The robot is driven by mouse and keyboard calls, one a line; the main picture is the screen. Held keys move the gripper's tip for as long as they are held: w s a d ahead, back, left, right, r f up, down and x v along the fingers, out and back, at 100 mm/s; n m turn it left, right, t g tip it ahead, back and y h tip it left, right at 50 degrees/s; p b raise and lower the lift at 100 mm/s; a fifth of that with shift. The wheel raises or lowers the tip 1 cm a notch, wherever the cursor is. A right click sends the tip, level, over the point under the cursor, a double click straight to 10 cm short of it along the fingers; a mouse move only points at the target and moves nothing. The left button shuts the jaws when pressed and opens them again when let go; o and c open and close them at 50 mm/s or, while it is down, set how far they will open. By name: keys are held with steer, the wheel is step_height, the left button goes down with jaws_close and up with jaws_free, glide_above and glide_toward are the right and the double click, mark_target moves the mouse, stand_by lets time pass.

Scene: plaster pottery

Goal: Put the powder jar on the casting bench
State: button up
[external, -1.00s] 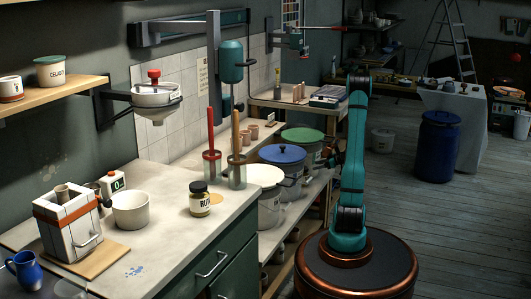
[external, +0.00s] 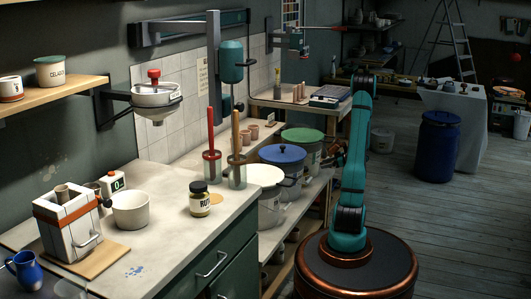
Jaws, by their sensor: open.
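A small glass jar (external: 200,198) with a dark lid and a label starting "RUT" stands upright on the pale counter (external: 170,232); it looks like the powder jar. A strapped white plaster mould (external: 66,225) stands on a board at the counter's left. Which surface is the casting bench is not marked; a farther bench (external: 268,101) stands against the back wall. My gripper (external: 338,157) is mostly hidden behind my teal arm, to the right of the counter and well apart from the jar. It is open, and I see nothing held.
A white bowl (external: 130,210), a scale (external: 112,184) and a blue jug (external: 24,270) share the counter. Red and wooden-handled tools stand in pots behind the jar. Lidded buckets, one blue-lidded (external: 282,155), line the low shelf beside my arm.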

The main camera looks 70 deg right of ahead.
mark_target(305, 168)
steer(key=x, duration=1.1)
steer(key=shift+f, duration=0.15)
steer(key=shift+x, duration=2.65)
steer(key=shift+s+a, duration=0.1)
steer(key=shift+a, duration=0.05)
steer(key=c, duration=1.2)
steer(key=shift+r, duration=0.45)
steer(key=s, duration=0.6)
steer(key=s+d, duration=0.1)
steer(key=s, duration=0.5)
steer(key=s+d, duration=0.1)
steer(key=s, duration=0.5)
steer(key=shift+d+r, duration=0.25)
steer(key=shift+r, duration=0.15)
